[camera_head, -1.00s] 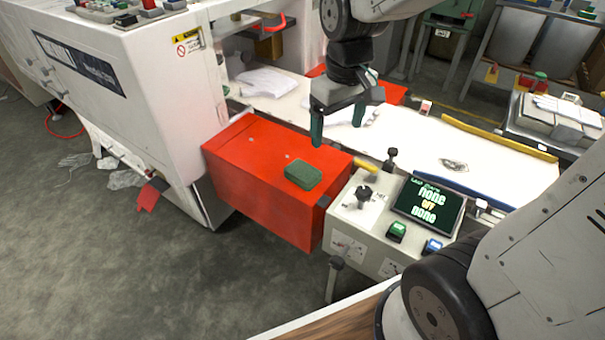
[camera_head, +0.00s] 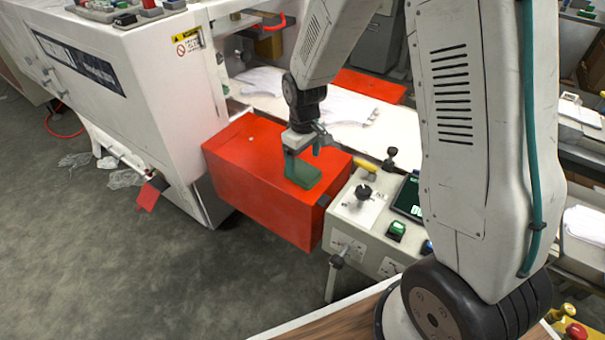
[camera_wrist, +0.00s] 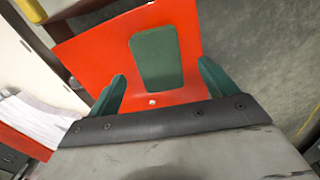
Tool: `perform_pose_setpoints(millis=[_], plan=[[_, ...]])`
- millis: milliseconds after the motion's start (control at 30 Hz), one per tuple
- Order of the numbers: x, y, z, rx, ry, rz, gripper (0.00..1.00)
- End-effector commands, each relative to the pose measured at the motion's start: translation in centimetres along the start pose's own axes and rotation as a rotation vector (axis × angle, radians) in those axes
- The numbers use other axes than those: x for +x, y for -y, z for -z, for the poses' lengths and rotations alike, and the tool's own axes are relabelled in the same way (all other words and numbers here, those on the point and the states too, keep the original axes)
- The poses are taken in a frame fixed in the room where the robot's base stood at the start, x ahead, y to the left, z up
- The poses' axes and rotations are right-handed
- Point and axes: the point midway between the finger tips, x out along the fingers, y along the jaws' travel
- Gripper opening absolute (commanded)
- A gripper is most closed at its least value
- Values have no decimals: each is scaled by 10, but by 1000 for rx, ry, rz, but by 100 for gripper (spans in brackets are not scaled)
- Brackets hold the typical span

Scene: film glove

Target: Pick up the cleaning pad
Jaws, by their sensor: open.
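The cleaning pad (camera_head: 304,174) is a dark green block lying on top of the red box (camera_head: 250,165). In the wrist view the pad (camera_wrist: 157,58) lies ahead of the fingertips, roughly centred between them, on the red surface (camera_wrist: 95,55). My gripper (camera_head: 302,160) is above the pad in the head view and covers part of it. I cannot tell exactly how high the fingertips are above the pad.
A control box (camera_head: 365,215) with knobs, buttons and a screen stands right of the red box. A white machine (camera_head: 140,80) stands to the left. A white table (camera_head: 390,130) with white cloth lies behind. The grey floor (camera_head: 150,270) at front left is mostly clear.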

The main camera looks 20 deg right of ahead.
Motion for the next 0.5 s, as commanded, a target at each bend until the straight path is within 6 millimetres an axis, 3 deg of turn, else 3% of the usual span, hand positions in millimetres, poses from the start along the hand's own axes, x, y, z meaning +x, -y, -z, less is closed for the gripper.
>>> perform_pose_setpoints(millis=[233,500], plan=[[38,-2,0,1,4,2,85],[47,-2,1,1,0,0,85]])
